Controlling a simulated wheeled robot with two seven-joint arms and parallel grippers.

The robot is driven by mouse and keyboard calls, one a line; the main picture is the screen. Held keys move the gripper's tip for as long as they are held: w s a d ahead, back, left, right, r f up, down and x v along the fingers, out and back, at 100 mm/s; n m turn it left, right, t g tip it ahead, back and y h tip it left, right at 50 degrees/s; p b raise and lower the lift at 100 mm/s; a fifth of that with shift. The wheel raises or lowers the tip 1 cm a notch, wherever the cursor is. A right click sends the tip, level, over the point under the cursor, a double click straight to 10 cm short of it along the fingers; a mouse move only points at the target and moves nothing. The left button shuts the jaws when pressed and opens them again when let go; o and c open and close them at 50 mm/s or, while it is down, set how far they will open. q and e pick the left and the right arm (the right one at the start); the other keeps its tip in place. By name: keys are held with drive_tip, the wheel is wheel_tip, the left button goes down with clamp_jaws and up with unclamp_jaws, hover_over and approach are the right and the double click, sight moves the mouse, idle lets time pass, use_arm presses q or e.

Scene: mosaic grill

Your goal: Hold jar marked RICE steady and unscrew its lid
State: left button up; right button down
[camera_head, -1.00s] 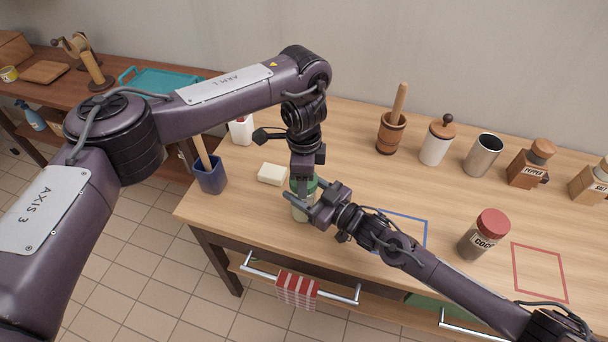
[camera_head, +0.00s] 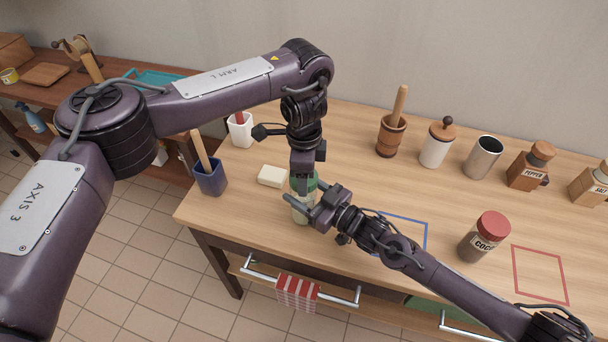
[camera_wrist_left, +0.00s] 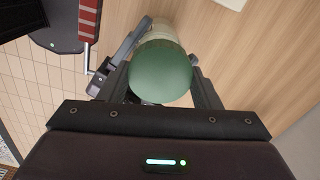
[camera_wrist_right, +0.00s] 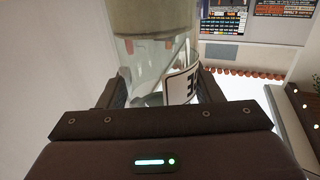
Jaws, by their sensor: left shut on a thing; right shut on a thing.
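My left gripper (camera_head: 303,183) points down from above and is shut on the lid. My right gripper (camera_head: 302,206) comes from the right and is shut around the jar's body below the lid. The lid sits on the jar's top; I cannot tell how loose it is.
A cream block (camera_head: 272,175) and a blue utensil pot (camera_head: 211,180) stand left of the jar. A blue outlined square (camera_head: 408,218) is partly under my right arm. A red-lidded cocoa jar (camera_head: 484,237) and a red outlined square (camera_head: 540,273) lie to the right.

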use_arm(q)
drive_tip(key=shift+r, duration=0.3)
drive_tip(key=shift+r, duration=2)
use_arm(e)
drive_tip(key=shift+c, duration=1.6)
unclamp_jaws()
drive_tip(key=shift+d, duration=0.1)
